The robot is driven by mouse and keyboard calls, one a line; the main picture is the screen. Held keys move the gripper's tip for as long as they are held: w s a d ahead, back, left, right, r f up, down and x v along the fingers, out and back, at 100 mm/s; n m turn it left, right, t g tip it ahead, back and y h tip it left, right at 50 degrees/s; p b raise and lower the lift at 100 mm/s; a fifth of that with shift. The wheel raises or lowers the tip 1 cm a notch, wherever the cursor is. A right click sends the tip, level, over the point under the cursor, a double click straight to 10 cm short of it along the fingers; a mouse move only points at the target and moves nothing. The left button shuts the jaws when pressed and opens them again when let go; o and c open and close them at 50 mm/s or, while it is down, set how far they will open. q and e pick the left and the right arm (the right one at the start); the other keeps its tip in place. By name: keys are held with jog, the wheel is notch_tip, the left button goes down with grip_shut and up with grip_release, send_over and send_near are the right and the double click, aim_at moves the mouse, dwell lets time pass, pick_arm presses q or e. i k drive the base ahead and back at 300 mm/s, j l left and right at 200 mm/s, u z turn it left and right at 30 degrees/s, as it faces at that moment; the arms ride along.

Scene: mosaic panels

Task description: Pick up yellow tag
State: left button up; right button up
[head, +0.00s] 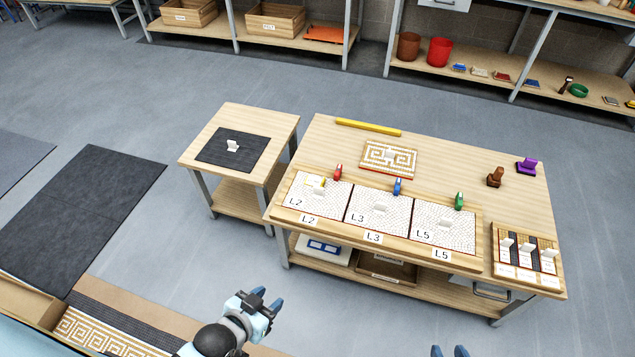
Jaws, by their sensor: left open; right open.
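A small yellow tag (322,181) lies on the L2 mosaic panel (305,204), close against a white handle, on the main table. A red tag (338,172) stands just to its right, at the panel's back edge. A blue tag (397,187) and a green tag (459,201) stand behind the L3 and L5 panels. My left gripper (264,299) is open and empty, in front of the table and well short of the yellow tag. My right gripper (450,351) is open at the bottom edge, with only its fingertips showing.
A patterned panel (368,161) and a long yellow bar (368,127) lie at the table's back. A sample rack (525,277) stands at the right end, with brown and purple stamp-like objects behind it. A side table (270,122) stands left.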

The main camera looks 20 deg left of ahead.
aim_at(311, 181)
jog(key=i+j+z, duration=0.35)
jog(key=j, duration=0.25)
jog(key=i+j+z, duration=0.15)
jog(key=i+j, duration=0.15)
jog(key=i+j+z, duration=0.2)
jog(key=j, duration=0.2)
jog(key=i+j+z, duration=0.15)
jog(key=j, duration=0.25)
